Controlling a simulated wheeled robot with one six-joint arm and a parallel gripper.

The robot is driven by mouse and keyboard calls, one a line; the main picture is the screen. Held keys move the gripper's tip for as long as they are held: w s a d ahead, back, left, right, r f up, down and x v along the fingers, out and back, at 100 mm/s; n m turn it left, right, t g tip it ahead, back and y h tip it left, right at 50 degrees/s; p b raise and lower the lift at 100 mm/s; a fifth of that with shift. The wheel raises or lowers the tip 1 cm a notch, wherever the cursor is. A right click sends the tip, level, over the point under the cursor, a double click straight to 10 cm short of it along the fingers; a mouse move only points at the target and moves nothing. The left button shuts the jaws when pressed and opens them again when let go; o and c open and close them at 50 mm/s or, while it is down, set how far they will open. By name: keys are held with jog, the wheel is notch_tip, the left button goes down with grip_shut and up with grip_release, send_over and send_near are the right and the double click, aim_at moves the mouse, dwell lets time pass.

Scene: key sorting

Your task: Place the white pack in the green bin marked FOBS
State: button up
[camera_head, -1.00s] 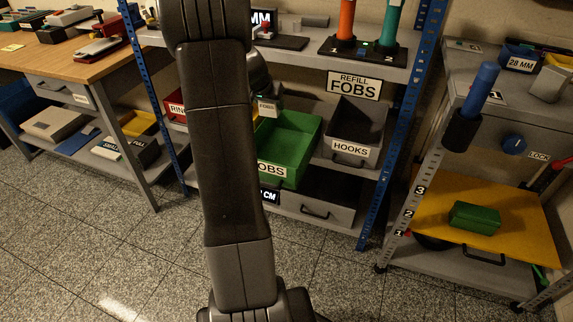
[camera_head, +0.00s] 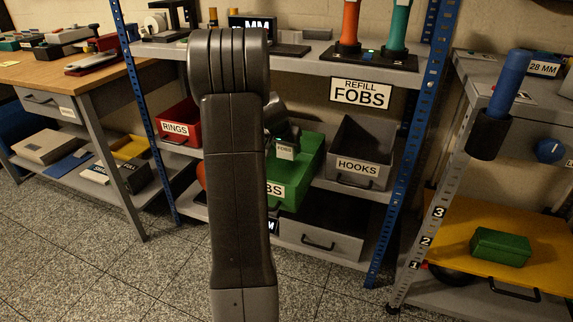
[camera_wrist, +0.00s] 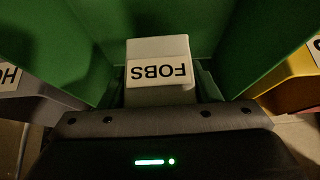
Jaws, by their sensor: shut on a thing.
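The white pack (camera_head: 285,152), labelled FOBS, is in my gripper (camera_head: 284,136). In the wrist view the white pack (camera_wrist: 157,48) sits between the fingers of my gripper (camera_wrist: 160,92), with its label upside down. The green bin (camera_head: 311,158) is on the middle shelf, under the REFILL FOBS sign; its front label is partly hidden by my arm. In the wrist view the green bin's walls (camera_wrist: 262,40) rise on both sides of the pack. The pack is at the bin's opening; I cannot tell whether it touches the floor of the bin.
A grey HOOKS bin (camera_head: 361,150) stands right of the green bin, and a red RINGS bin (camera_head: 176,128) stands to its left. The REFILL FOBS sign (camera_head: 361,93) and upper shelf (camera_head: 290,52) are above. A blue upright (camera_head: 408,170) stands to the right.

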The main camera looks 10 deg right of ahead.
aim_at(287, 157)
jog(key=shift+f+b, duration=1)
jog(key=shift+f, duration=1.35)
jog(key=shift+f+b, duration=0.3)
jog(key=o, duration=1.1)
jog(key=shift+r, duration=0.1)
jog(key=shift+c, duration=0.2)
jog(key=shift+r+p, duration=0.25)
jog(key=shift+p, duration=0.15)
jog(key=p+v, duration=0.3)
jog(key=v, duration=0.9)
jog(key=shift+f, duration=0.1)
